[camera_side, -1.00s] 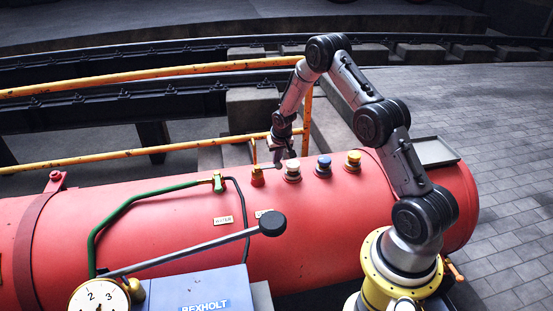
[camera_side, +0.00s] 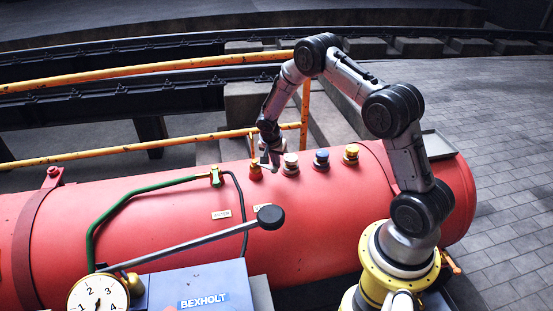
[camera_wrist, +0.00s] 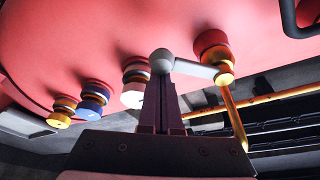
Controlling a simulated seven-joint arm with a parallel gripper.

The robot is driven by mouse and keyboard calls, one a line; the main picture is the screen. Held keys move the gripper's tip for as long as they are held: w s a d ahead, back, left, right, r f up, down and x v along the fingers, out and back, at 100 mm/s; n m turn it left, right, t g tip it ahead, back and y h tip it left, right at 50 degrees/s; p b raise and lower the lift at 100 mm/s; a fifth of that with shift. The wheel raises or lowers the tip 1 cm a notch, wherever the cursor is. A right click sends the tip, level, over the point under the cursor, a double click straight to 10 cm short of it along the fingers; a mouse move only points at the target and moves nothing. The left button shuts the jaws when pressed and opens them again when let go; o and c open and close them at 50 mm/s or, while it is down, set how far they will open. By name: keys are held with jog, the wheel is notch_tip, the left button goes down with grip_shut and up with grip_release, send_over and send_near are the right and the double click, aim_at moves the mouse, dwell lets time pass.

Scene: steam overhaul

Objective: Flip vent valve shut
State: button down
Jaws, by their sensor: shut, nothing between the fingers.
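The vent valve (camera_side: 256,173) stands on top of the red boiler, with a red base and a brass top. It also shows in the wrist view (camera_wrist: 211,43), with a thin brass pipe rising from it. Its grey lever (camera_wrist: 195,69) reaches sideways from the brass part to a round grey ball. My gripper (camera_side: 271,164) is shut and empty, low beside the valve on its right. In the wrist view its fingertips (camera_wrist: 161,84) are at the ball and overlap it in the picture; I cannot tell whether they touch. In the side view the gripper partly hides the lever.
A white-topped fitting (camera_side: 290,164), a blue one (camera_side: 322,160) and a yellow one (camera_side: 351,154) stand in a row to the right. A green pipe (camera_side: 130,207) is to the left. A yellow railing (camera_side: 130,150) runs behind the boiler (camera_side: 320,215).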

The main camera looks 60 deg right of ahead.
aim_at(277, 171)
jog(key=a+m, duration=0.1)
jog(key=m, duration=0.1)
jog(key=a+m+g, duration=0.1)
jog(key=shift+s+a+m, duration=0.15)
jog(key=shift+a+m, duration=0.15)
jog(key=shift+m, duration=0.1)
jog(key=shift+a+m+g, duration=0.4)
jog(key=shift+a+m, duration=0.15)
jog(key=shift+m, duration=0.35)
jog(key=a+m, duration=0.1)
jog(key=m, duration=0.1)
jog(key=shift+w+a+m+g, duration=0.3)
jog(key=shift+w+a+g, duration=0.05)
jog(key=shift+g, duration=0.05)
jog(key=shift+w+a, duration=0.15)
jog(key=shift+a, duration=0.2)
jog(key=shift+w+a, duration=0.1)
jog(key=s+d, duration=0.1)
jog(key=d, duration=0.1)
jog(key=s+d, duration=0.1)
jog(key=shift+s+d+f, duration=0.3)
jog(key=shift+d+f, duration=0.05)
jog(key=shift+f, duration=0.05)
jog(key=v, duration=1)
jog(key=shift+w, duration=0.25)
jog(key=shift+d+r, duration=0.1)
